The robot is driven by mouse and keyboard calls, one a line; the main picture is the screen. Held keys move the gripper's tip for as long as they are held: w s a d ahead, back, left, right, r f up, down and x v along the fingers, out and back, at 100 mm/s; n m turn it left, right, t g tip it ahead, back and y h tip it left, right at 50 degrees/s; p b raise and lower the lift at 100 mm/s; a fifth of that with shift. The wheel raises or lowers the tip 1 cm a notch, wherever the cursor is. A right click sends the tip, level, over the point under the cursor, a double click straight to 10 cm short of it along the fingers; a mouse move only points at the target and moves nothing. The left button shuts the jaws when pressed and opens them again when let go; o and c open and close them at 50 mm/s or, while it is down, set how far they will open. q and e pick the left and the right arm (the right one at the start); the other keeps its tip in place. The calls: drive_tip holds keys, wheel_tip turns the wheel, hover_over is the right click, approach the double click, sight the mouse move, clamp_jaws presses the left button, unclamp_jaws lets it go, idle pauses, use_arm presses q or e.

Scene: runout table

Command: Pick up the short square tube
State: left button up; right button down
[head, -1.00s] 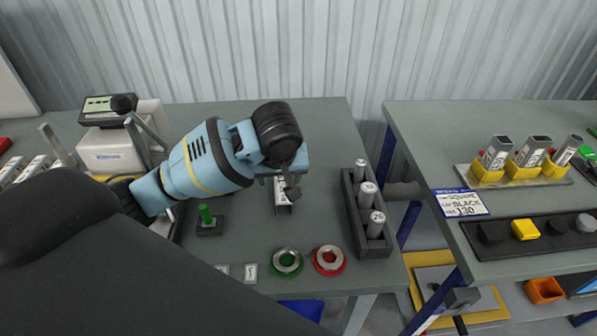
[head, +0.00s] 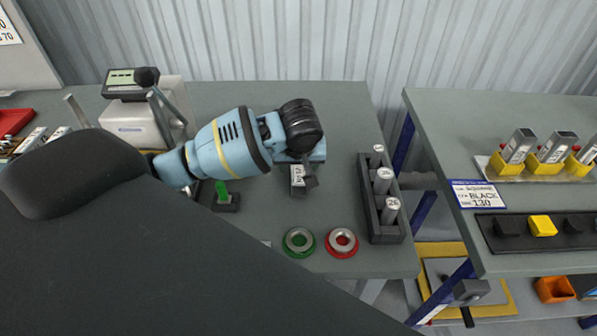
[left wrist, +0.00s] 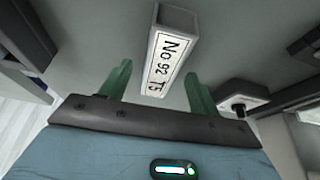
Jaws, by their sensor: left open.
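The short square tube (head: 298,174) is a pale grey metal piece with a white label, lying on the grey table. In the left wrist view the tube (left wrist: 178,25) shows its open square end and a label reading "No 92 T5". My left gripper (head: 304,184) is over the tube in the head view and partly covers it. In the left wrist view the green fingers of my left gripper (left wrist: 157,82) are open, with the tube's near end between them and gaps on both sides. My right gripper is not in view.
A dark rack (head: 384,220) with upright cylinders stands right of the tube. A green post on a dark base (head: 224,198) stands left. A green ring (head: 299,242) and a red ring (head: 342,242) lie in front. A second table (head: 440,130) stands right, across a gap.

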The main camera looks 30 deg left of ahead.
use_arm(q)
drive_tip(key=shift+x, duration=1)
drive_tip(key=c, duration=1.1)
drive_tip(key=shift+c, duration=0.2)
drive_tip(key=shift+r, duration=0.85)
drive_tip(key=shift+v, duration=1.1)
drive_tip(key=s+d, duration=0.3)
drive_tip(key=s, duration=0.1)
drive_tip(key=s+d+r, duration=0.1)
drive_tip(key=s+d, duration=0.2)
drive_tip(key=s, duration=0.1)
drive_tip(key=s+d, duration=0.3)
drive_tip(key=s, duration=0.1)
drive_tip(key=shift+d+r, duration=0.1)
drive_tip(key=shift+r, duration=0.05)
